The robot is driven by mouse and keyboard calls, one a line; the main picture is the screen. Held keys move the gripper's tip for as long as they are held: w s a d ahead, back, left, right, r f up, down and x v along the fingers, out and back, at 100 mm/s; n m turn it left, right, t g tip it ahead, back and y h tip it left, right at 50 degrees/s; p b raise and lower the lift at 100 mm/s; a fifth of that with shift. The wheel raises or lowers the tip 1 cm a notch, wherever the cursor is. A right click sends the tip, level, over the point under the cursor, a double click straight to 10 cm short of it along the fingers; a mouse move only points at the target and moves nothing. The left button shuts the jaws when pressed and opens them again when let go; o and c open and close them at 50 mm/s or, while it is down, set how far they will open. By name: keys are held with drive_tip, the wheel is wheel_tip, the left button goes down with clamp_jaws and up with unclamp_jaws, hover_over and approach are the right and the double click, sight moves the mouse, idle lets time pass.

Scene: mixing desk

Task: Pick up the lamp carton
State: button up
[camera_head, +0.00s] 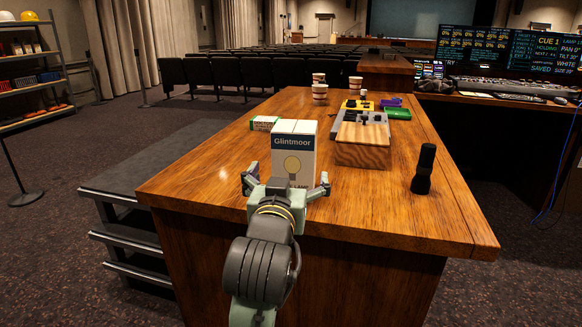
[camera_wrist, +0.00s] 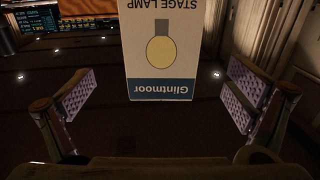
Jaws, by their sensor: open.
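The lamp carton (camera_head: 293,146) is a white and cream box with a blue "Glintmoor" band and a lamp picture. It stands upright near the front edge of the wooden desk. In the wrist view the carton (camera_wrist: 161,48) appears upside down, reads "STAGE LAMP", and lies between the lines of the two fingers. My gripper (camera_head: 287,183) is open in front of the carton, one finger to each side of its lower part. The wrist view shows both fingers of my gripper (camera_wrist: 161,97) spread wide, with a clear gap to the carton on each side.
A green and white box (camera_head: 264,123) stands just behind and left of the carton. A wooden block (camera_head: 362,155) with a grey device is to the right, and a black flashlight (camera_head: 424,169) stands farther right. Paper cups (camera_head: 320,92) are at the back. The desk's front left is clear.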

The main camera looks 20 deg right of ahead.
sight(293, 162)
drive_tip(key=p, duration=0.1)
drive_tip(key=r+p, duration=0.1)
drive_tip(key=shift+w+d+p, duration=0.2)
drive_tip(key=shift+w+p, duration=0.1)
drive_tip(key=shift+p, duration=0.1)
drive_tip(key=p+x, duration=0.1)
drive_tip(key=p, duration=0.5)
drive_tip(key=shift+w+d+f, duration=0.1)
drive_tip(key=shift+w, duration=0.2)
drive_tip(key=x, duration=0.2)
drive_tip(key=shift+w+d+f, duration=0.15)
drive_tip(key=shift+w+f, duration=0.15)
drive_tip(key=shift+w, duration=0.05)
drive_tip(key=x, duration=0.1)
drive_tip(key=p+x, duration=0.1)
drive_tip(key=x, duration=0.1)
drive_tip(key=p+x, duration=0.1)
drive_tip(key=shift+w+d+r, duration=0.15)
drive_tip(key=shift+w+r, duration=0.2)
drive_tip(key=shift+w, duration=0.05)
drive_tip(key=shift+w+d, duration=0.1)
drive_tip(key=shift+w, duration=0.15)
drive_tip(key=shift+c, duration=0.3)
drive_tip(key=c, duration=1.2)
